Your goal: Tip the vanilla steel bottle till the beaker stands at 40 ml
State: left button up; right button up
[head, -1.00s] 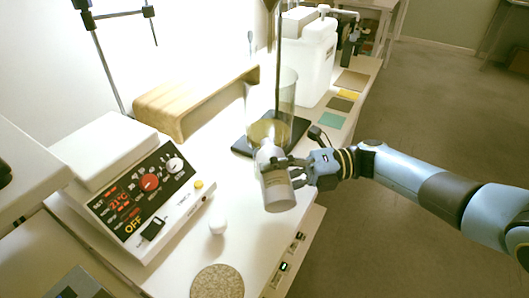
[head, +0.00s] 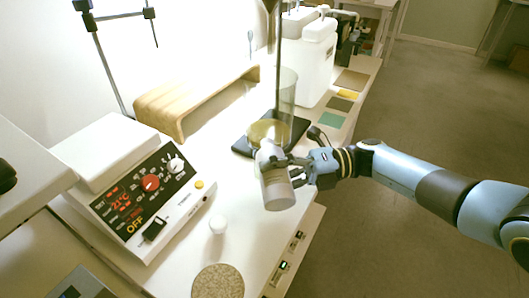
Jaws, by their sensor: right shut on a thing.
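My right gripper (head: 301,171) is shut on a grey steel bottle (head: 278,190). The bottle is tilted, its narrow top pointing up and away at the beaker's near side. The bottle's mouth overlaps the beaker in the picture, and I cannot tell whether liquid is flowing. The beaker's marks and any label on the bottle are too small to read. My left gripper is not in view.
A control box (head: 145,196) with a red knob stands at the left. A wooden riser (head: 188,105) is behind the beaker's left side. A white canister (head: 315,66) stands at the back.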

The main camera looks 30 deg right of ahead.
jog(key=shift+r+p, duration=0.15)
jog(key=shift+p, duration=0.35)
dwell(1.0)
jog(key=shift+s+f+n+b, duration=0.1)
jog(key=shift+f+n+b, duration=0.55)
jog(key=shift+f+n, duration=0.3)
jog(key=shift+n, duration=0.25)
jog(key=shift+r, duration=0.1)
jog(key=shift+w+d+r+n, duration=0.15)
jog(key=shift+r+n, duration=0.15)
jog(key=shift+n, duration=0.25)
jog(key=shift+w+a+r+n, duration=0.15)
jog(key=shift+r+n, duration=0.1)
jog(key=shift+n, duration=0.3)
jog(key=n, duration=0.1)
jog(key=r+n, duration=0.1)
jog(key=n, duration=0.1)
jog(key=shift+w+d+r+t, duration=0.25)
jog(key=shift+w+r+t, duration=0.05)
jog(key=shift+w, duration=0.1)
